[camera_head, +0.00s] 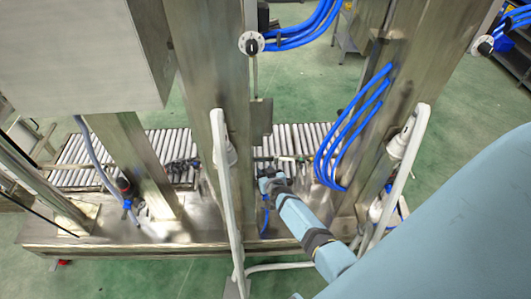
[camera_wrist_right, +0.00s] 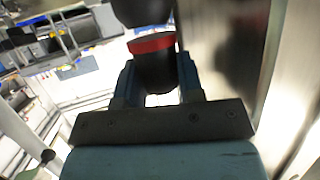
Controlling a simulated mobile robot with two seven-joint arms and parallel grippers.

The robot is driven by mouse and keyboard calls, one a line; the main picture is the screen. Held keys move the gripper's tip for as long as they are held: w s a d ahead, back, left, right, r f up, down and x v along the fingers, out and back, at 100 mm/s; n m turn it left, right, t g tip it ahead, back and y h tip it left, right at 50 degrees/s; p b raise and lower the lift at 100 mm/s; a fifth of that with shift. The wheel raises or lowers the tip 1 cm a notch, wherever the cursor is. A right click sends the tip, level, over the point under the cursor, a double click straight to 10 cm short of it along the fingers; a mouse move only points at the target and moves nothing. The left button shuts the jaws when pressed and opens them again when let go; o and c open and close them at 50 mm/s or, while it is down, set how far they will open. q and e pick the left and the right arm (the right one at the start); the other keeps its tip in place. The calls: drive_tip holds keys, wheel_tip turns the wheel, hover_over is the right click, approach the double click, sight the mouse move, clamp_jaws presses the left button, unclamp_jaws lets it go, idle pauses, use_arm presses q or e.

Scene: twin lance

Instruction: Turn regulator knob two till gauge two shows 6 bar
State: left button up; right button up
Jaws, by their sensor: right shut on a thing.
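My right gripper (camera_head: 267,175) reaches in from the lower right to the low steel frame beside the middle post. In the right wrist view its two blue fingers (camera_wrist_right: 156,78) are shut on a black knob with a red ring (camera_wrist_right: 153,60), one finger on each side. I take this to be regulator knob two; no label is readable. In the head view the knob is mostly hidden by the gripper. Another dark regulator with a red part (camera_head: 125,186) stands by the left post. I cannot make out gauge two or its reading. My left gripper is not in view.
A roller conveyor (camera_head: 75,160) runs behind the steel posts. Blue hoses (camera_head: 345,135) loop down the right post, close to my right arm. White tubular rails (camera_head: 226,190) stand in front on both sides of the arm. Green floor lies behind.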

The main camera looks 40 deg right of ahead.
idle(0.3)
drive_tip(key=o, duration=0.9)
drive_tip(key=shift+s+r+p, duration=0.15)
drive_tip(key=shift+p, duration=0.15)
drive_tip(key=shift+p+v, duration=4.65)
drive_tip(key=shift+v, duration=2.1)
drive_tip(key=shift+a, duration=0.15)
